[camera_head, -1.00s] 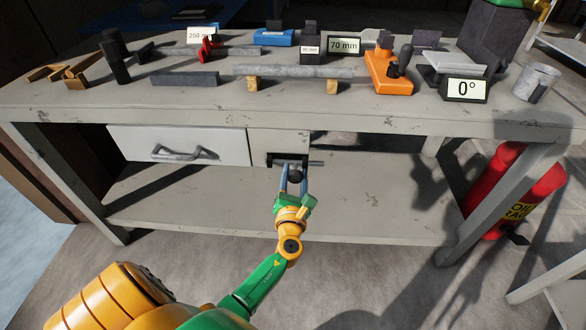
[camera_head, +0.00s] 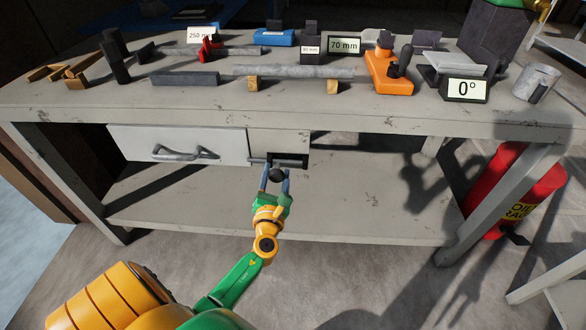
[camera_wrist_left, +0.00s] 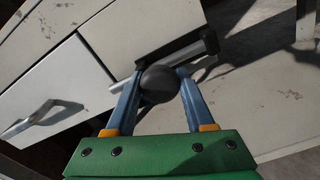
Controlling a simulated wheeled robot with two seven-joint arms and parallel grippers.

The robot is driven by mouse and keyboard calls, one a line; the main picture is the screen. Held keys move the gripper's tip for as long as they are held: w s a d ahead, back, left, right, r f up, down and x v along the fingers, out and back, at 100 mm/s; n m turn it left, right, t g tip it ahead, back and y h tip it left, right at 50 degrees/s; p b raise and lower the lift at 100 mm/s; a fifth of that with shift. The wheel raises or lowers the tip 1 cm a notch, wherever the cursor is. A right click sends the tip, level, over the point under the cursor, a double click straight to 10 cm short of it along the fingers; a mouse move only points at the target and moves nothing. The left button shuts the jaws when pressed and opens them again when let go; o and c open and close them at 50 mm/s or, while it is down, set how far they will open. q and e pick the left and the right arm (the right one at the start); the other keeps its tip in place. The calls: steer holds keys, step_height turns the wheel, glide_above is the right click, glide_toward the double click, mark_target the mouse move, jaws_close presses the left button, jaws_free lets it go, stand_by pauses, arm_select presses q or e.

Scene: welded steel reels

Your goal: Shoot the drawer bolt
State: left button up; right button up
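The bolt (camera_head: 292,163) is a grey bar in a dark holder on the bench front, just right of the drawer (camera_head: 180,146). Its left end reaches the drawer's right edge; I cannot tell how far it overlaps. The black ball knob (camera_head: 276,175) hangs from the bar. My left gripper (camera_head: 275,178) has its two blue fingers on either side of the knob. In the left wrist view the fingers (camera_wrist_left: 160,88) appear to touch the knob (camera_wrist_left: 158,84) on both sides, and the bar (camera_wrist_left: 183,56) slants behind it. The drawer looks closed. My right gripper is not in view.
The drawer's bar handle (camera_head: 184,153) sticks out left of my gripper. The bench top (camera_head: 225,98) above carries bars, blocks, an orange fixture (camera_head: 388,76) and signs. A lower shelf (camera_head: 350,205) lies below.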

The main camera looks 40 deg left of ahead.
mark_target(276, 179)
arm_select(q)
steer(key=shift+o, duration=1.3)
steer(key=shift+p+v, duration=0.55)
steer(key=shift+v, duration=2.95)
